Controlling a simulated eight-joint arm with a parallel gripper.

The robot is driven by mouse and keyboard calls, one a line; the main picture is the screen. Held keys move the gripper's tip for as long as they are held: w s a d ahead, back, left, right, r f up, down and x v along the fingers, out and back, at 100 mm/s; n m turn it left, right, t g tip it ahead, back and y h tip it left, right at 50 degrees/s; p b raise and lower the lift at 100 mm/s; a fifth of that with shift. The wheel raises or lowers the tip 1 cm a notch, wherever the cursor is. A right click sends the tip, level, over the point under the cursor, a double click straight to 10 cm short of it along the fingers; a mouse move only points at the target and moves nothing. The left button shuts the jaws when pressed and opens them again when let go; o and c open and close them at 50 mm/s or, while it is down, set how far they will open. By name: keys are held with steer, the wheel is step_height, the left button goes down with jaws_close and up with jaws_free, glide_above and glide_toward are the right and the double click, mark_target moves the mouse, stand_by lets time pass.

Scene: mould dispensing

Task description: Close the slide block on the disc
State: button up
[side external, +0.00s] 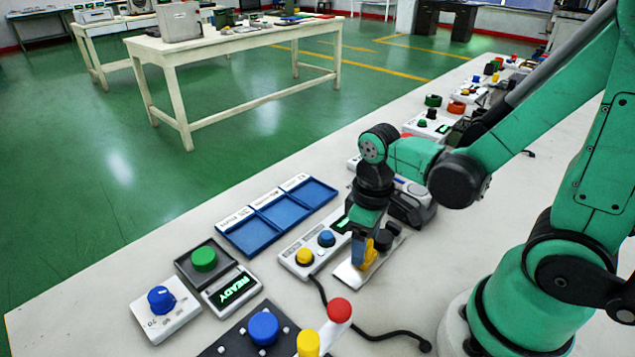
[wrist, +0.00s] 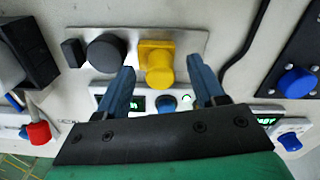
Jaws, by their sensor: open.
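A yellow slide block (wrist: 157,62) with a round yellow knob sits on a metal plate (wrist: 194,40). A dark grey disc (wrist: 104,53) lies on the same plate, left of the block in the wrist view, with a small gap between them. A small black block (wrist: 73,53) stands on the disc's far side. My gripper (wrist: 161,70) is open, its two blue fingers on either side of the yellow block in the picture; contact is unclear. In the side view my gripper (side external: 362,262) points down at the plate (side external: 347,278), partly hiding the yellow block (side external: 370,254).
A control box (side external: 291,262) with yellow and blue knobs stands close beside the plate. Blue trays (side external: 250,236), a green-button box (side external: 203,259) and a blue-knob box (side external: 165,310) are further left. A joystick panel (side external: 236,342) is in front, and a black cable (side external: 372,337) crosses the table.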

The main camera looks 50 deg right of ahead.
steer(key=shift+f, duration=0.2)
jaws_close()
steer(key=shift+d, duration=1.4)
jaws_free()
steer(key=shift+r, duration=2.8)
